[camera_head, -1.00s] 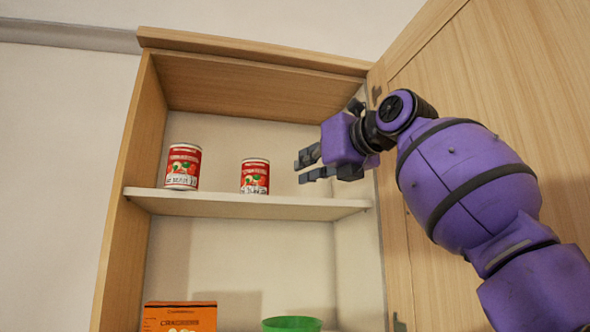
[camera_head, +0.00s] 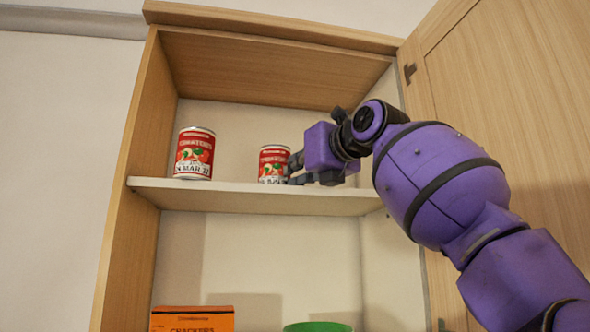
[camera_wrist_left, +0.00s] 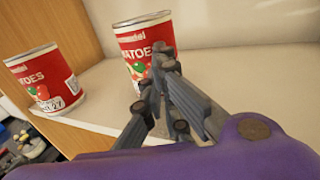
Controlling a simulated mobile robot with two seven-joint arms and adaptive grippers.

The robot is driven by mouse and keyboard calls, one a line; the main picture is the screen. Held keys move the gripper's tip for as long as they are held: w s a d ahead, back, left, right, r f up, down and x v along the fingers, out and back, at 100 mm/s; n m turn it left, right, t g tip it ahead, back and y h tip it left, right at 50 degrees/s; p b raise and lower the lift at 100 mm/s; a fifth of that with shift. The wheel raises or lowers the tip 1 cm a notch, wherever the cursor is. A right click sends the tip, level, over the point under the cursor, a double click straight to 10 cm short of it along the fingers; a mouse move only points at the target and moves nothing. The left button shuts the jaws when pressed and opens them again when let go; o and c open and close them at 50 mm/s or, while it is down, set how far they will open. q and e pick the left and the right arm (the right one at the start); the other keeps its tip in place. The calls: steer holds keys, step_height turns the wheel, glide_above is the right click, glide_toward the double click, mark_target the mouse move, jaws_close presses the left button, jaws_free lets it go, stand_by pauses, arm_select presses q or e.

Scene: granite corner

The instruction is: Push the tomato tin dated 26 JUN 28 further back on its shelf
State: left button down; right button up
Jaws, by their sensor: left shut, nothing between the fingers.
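Two red tomato tins stand upright on the cupboard shelf (camera_head: 225,190). The left tin (camera_head: 194,153) shows a date with "MAR" in it; in the wrist view it (camera_wrist_left: 45,80) ends in "27". The right tin (camera_head: 273,163) has a date too small to read with certainty; in the wrist view its label (camera_wrist_left: 135,45) is partly hidden by the fingers. My left gripper (camera_head: 291,172) is shut and empty, its fingertips at the right side of the right tin. They also show in the wrist view (camera_wrist_left: 163,62), close against that tin; contact is unclear.
The cupboard has a left side wall (camera_head: 142,120) and an open door (camera_head: 500,100) on the right. Below are an orange crackers box (camera_head: 192,320) and a green bowl (camera_head: 318,327). The shelf behind the tins is clear.

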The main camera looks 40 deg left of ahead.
arm_select(q)
steer(key=shift+s+d+r, duration=0.1)
steer(key=shift+s, duration=0.1)
arm_select(e)
steer(key=shift+s+d, duration=0.2)
steer(key=shift+d, duration=0.15)
arm_select(q)
steer(key=x, duration=0.3)
steer(key=shift+w+a, duration=0.15)
steer(key=shift+a, duration=0.25)
arm_select(e)
steer(key=shift+a, duration=0.4)
arm_select(q)
steer(key=shift+d, duration=0.55)
steer(key=b+v, duration=0.1)
steer(key=v, duration=1.2)
steer(key=shift+s+b, duration=0.2)
steer(key=shift+b, duration=0.1)
arm_select(e)
steer(key=shift+s+d+f, duration=0.4)
steer(key=shift+s+d, duration=0.2)
steer(key=shift+s+d+f, duration=0.35)
steer(key=shift+s+d, duration=0.2)
steer(key=shift+s, duration=0.05)
